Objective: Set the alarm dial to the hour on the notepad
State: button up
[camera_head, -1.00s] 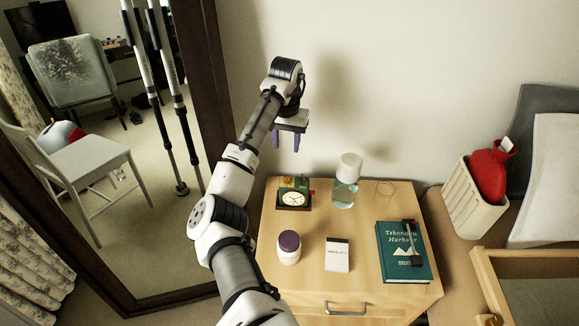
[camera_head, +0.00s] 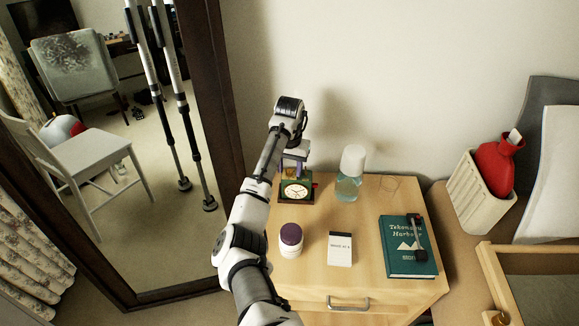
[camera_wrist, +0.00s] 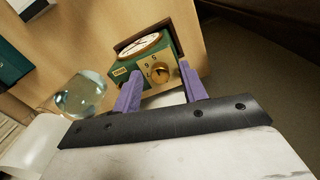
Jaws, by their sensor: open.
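The green alarm clock (camera_head: 296,198) with a white face stands at the back left of the nightstand. In the wrist view, its gold panel carries a round brass dial (camera_wrist: 159,73) with a dark mark and numbers around it; its exact setting is too small to read surely. The white notepad (camera_head: 340,248) lies nearer the front; its line seems to read "WAKE AT" and a numeral I cannot read surely. My gripper (camera_head: 293,170) is over the clock. Its purple fingers (camera_wrist: 160,76) are open, one either side of the dial in view; contact cannot be told.
A large mirror frame (camera_head: 222,110) stands left.

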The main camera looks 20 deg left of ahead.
grip_shut()
jog(key=shift+r+p, duration=0.15)
jog(key=shift+p, duration=0.25)
jog(key=shift+r+n+p, duration=0.1)
jog(key=shift+n+p, duration=0.5)
jog(key=shift+p, duration=0.1)
jog(key=n+p, duration=0.2)
jog(key=p, duration=0.1)
jog(key=shift+d, duration=0.1)
jog(key=n+p, duration=0.2)
jog(key=shift+n, duration=0.4)
jog(key=shift+n+p, duration=1.25)
jog(key=shift+n, duration=0.15)
jog(key=shift+f, duration=0.2)
